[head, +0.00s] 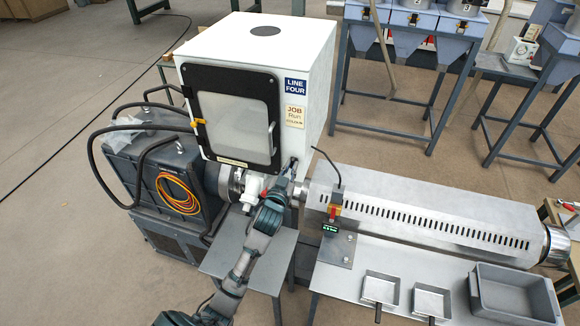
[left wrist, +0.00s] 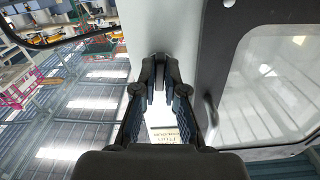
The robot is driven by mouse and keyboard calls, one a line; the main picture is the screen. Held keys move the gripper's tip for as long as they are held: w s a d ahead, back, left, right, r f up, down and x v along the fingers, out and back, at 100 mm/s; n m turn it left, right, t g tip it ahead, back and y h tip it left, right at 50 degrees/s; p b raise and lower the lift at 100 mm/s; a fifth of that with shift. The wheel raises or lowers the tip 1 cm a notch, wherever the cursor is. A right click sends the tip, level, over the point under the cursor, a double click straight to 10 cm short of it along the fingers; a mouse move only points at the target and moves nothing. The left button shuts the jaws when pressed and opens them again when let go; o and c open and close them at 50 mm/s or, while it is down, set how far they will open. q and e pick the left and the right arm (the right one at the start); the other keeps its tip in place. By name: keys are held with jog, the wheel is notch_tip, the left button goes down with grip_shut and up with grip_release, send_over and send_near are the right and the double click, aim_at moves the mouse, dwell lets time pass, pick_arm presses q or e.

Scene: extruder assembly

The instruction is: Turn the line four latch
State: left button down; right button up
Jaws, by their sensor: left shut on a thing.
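The line four machine is a white cabinet (head: 318,70) with a blue LINE FOUR label (head: 295,86). Its black-framed door (head: 225,80) is closed in the head view, with a slim dark handle (head: 271,138) on its right side. My left gripper (head: 291,164) is at the white front, right of the door's lower corner. In the left wrist view, its fingers (left wrist: 160,68) close together on a small dark part against the white face, which I take as the latch; the fingers mostly hide it. The door handle (left wrist: 210,110) is beside them, apart. My right gripper is not in view.
A yellow piece (head: 199,122) sits at the door's left edge. A long slotted metal barrel housing (head: 420,215) runs right of the gripper. Below it are small trays (head: 382,275) and a grey bin (head: 515,272). A dark unit with cables (head: 150,185) stands left.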

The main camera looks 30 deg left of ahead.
pick_arm(q)
jog(key=shift+r+n, duration=0.4)
jog(key=shift+r, duration=0.1)
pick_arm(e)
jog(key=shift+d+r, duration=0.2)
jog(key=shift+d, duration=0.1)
pick_arm(q)
jog(key=c, duration=1.2)
grip_release()
jog(key=shift+f, duration=0.1)
jog(key=shift+c, duration=0.2)
jog(key=shift+f, duration=0.1)
jog(key=shift+s+f, duration=0.1)
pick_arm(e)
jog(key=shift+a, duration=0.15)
pick_arm(q)
jog(key=shift+s+d, duration=0.1)
jog(key=shift+s, duration=0.15)
jog(key=v, duration=1.1)
jog(key=shift+s, duration=0.2)
